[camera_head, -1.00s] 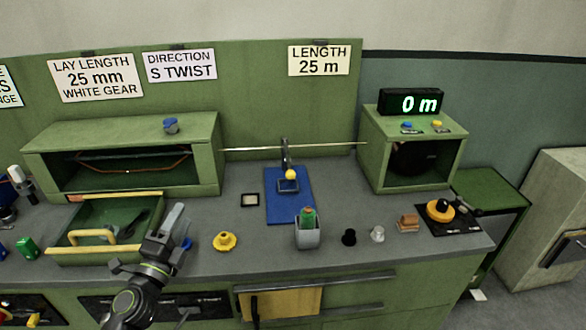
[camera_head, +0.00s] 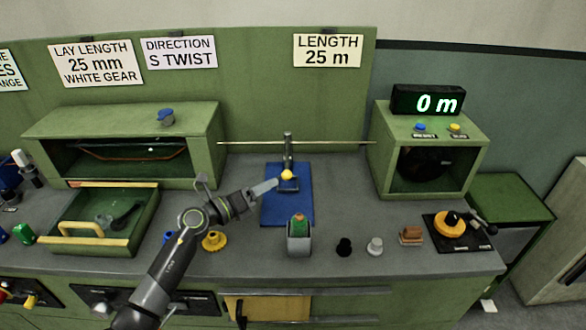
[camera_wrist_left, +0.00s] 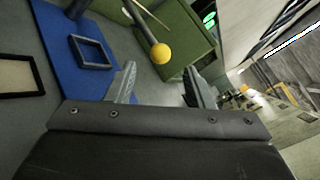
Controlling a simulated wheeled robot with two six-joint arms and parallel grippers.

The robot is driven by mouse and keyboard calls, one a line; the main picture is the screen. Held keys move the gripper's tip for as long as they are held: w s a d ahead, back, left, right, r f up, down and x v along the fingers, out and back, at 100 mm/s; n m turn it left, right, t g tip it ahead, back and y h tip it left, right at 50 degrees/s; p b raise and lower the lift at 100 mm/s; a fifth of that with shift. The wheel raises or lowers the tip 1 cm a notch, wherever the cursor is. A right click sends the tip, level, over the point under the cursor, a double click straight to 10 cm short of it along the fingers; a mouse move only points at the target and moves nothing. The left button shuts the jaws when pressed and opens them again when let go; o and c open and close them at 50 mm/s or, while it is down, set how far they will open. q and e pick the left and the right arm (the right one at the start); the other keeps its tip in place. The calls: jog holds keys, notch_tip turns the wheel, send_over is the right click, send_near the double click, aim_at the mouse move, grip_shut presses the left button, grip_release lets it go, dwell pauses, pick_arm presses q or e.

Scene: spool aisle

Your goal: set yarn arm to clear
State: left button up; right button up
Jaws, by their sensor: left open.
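The yarn arm is a thin rod ending in a yellow ball (camera_head: 286,175), beside a dark post (camera_head: 288,148) on a blue plate (camera_head: 278,215). The yellow ball also shows in the left wrist view (camera_wrist_left: 161,53), just beyond the fingertips and roughly between them. My left gripper (camera_head: 272,186) is open and close to the ball's left in the head view. Its two fingers stand apart in the left wrist view (camera_wrist_left: 162,88) with nothing between them. I cannot tell whether a finger touches the ball. My right gripper is not in view.
A black square frame (camera_wrist_left: 90,52) lies on the blue plate. A grey cup (camera_head: 299,240) with a green item stands in front. A yellow gear (camera_head: 214,241) lies under my left arm. A green drawer tray (camera_head: 130,240) is left. A display reading 0 m (camera_head: 427,100) tops the right housing.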

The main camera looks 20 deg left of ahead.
aim_at(290, 173)
pick_arm(q)
jog(key=x, duration=0.9)
jog(key=shift+w+d, duration=0.25)
jog(key=shift+w, duration=0.1)
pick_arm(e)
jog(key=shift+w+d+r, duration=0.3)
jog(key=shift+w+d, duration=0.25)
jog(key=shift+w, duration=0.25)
pick_arm(q)
jog(key=shift+c, duration=0.5)
jog(key=c, duration=0.9)
grip_shut()
